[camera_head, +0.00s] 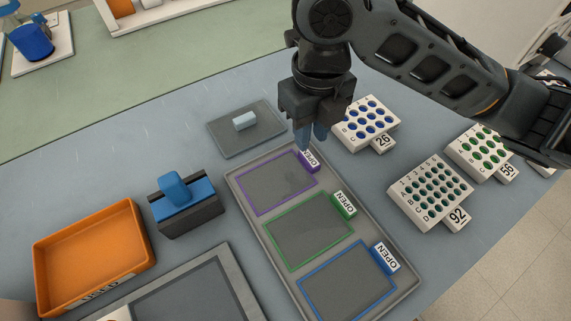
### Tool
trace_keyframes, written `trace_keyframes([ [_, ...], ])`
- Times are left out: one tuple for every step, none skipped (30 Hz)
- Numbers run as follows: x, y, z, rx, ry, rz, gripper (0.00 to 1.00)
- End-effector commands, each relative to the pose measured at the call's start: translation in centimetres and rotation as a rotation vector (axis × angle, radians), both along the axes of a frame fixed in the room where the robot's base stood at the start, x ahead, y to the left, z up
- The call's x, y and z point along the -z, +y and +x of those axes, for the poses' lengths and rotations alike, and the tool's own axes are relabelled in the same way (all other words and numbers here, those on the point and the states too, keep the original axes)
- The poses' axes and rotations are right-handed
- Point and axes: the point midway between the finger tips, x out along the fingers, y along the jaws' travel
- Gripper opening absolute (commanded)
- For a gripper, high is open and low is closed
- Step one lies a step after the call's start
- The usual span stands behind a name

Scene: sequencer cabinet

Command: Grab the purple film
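The purple film (276,183) is a grey sheet with a purple outline, lying flat in the far section of a grey tray (261,226). Its purple tab with a white "OPEN" label (309,160) is at its right end, partly covered by my gripper. My gripper (312,139) points down at the tab, with its blue fingertips close to the label. I cannot tell whether they touch the tab or have it between them. The fingertips sit close together, and the gap between them is unclear.
A green film (308,230) and a blue film (347,284) lie nearer in the tray. White well plates labelled 26 (366,122), 92 (430,192) and 56 (480,150) stand right. A grey plate with a pale handle (247,135), a blue-topped block (187,205) and an orange bin (92,257) lie left.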

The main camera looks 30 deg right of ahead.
Motion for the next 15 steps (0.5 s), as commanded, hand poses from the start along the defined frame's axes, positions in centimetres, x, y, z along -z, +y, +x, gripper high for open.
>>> trace_keyframes([
  [0.5,0.0,0.0,0.002,0.001,0.002,0.28],
  [0.7,0.1,-0.1,0.000,0.002,0.002,0.28],
  [1.0,0.0,-0.1,0.000,0.001,0.002,0.28],
  [1.2,0.0,-0.1,0.001,0.001,0.001,0.28],
  [1.4,0.0,-0.1,0.001,0.001,0.002,0.28],
  [1.8,0.0,-0.2,0.001,0.002,0.003,0.28],
  [2.2,0.0,-0.2,0.002,0.002,0.003,0.28],
  [2.6,0.0,-0.2,0.003,0.002,0.003,0.28],
  [3.1,0.0,-0.2,0.002,0.003,0.004,0.28],
  [3.5,-0.1,-0.3,0.003,0.003,0.003,0.28],
  [3.8,-0.1,-0.3,0.002,0.003,0.004,0.28],
  [4.4,-0.1,-0.3,0.002,0.002,0.003,0.28],
  [4.8,-0.1,-0.3,0.001,0.002,0.003,0.28],
  [5.0,-0.1,-0.3,0.001,0.001,0.003,0.28],
  [5.3,-0.1,-0.2,0.002,0.001,0.002,0.28],
])
